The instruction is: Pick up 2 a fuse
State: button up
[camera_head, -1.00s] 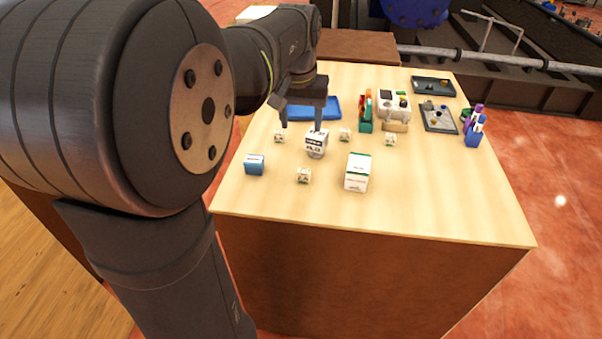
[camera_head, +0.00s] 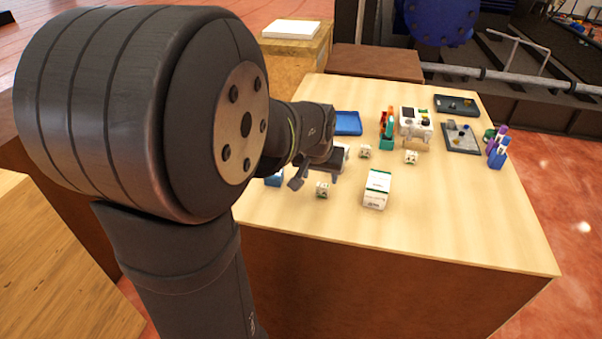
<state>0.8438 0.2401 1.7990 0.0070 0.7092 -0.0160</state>
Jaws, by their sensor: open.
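I cannot tell for sure which things are fuses; no label is readable. Small whitish blocks with dark and green marks stand on the table: one at the front (camera_head: 322,190), one further back (camera_head: 365,151), and one to the right (camera_head: 411,157). My gripper (camera_head: 315,180) is open, above the left part of the table, just behind and left of the front block in the picture. I see nothing held in it. The arm and gripper hide part of the table's left side, including most of a white labelled box.
A white carton with a green stripe (camera_head: 377,189) stands right of the front block. A blue box (camera_head: 274,180) is partly hidden by my arm. The front right table is clear.

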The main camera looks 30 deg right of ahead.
aim_at(323, 184)
jog(key=shift+x, duration=3.25)
jog(key=shift+s+d, duration=0.1)
jog(key=shift+s, duration=0.1)
jog(key=c, duration=1)
